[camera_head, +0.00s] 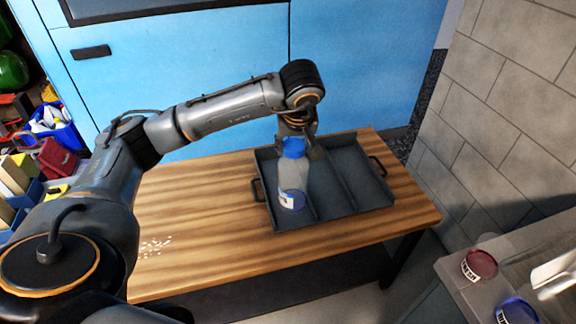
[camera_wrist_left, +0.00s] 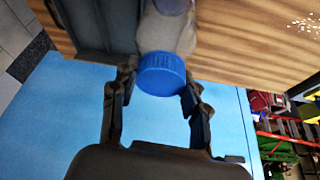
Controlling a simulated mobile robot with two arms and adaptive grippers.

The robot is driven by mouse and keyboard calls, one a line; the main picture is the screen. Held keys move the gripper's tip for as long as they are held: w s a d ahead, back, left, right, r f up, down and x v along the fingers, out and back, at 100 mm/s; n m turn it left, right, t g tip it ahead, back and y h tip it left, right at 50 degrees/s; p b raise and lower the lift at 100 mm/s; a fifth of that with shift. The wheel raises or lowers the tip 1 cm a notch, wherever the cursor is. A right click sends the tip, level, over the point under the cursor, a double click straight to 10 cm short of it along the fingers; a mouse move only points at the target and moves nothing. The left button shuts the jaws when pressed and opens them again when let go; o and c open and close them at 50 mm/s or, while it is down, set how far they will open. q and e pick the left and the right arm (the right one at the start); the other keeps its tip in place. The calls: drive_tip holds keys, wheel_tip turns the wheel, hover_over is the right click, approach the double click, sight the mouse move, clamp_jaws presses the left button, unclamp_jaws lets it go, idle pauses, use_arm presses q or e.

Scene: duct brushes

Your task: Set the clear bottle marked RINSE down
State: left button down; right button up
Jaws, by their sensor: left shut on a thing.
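The clear bottle (camera_head: 291,177) has a blue cap and a small white label near its blue-tinted base; the label's print is too small to read. It stands roughly upright at the left compartment of the dark grey tray (camera_head: 375,192). I cannot tell whether its base touches the tray floor. My left gripper (camera_head: 296,143) reaches down from above and is shut on the bottle at its cap end. In the left wrist view the blue cap (camera_wrist_left: 162,73) sits between the two fingers. My right gripper is not in view.
The tray has side handles and a divider, and its right compartment is empty. It rests on a wooden table (camera_head: 190,215) with white bits scattered at the left. A red-topped jar (camera_head: 479,265) and a blue-topped one (camera_head: 516,311) stand on the grey surface at lower right.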

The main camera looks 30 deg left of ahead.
use_arm(q)
drive_tip(key=w+a+f+p, duration=0.2)
drive_tip(key=w+a+f, duration=0.4)
drive_tip(key=f, duration=0.5)
drive_tip(key=shift+w+a, duration=0.2)
drive_tip(key=shift+w, duration=0.4)
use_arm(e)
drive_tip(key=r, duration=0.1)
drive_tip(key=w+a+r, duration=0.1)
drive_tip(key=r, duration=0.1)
use_arm(q)
drive_tip(key=shift+f, duration=0.1)
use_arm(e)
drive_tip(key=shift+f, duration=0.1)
use_arm(q)
drive_tip(key=c, duration=1.1)
unclamp_jaws()
drive_tip(key=shift+f, duration=0.1)
drive_tip(key=o, duration=0.3)
drive_tip(key=shift+o, duration=0.6)
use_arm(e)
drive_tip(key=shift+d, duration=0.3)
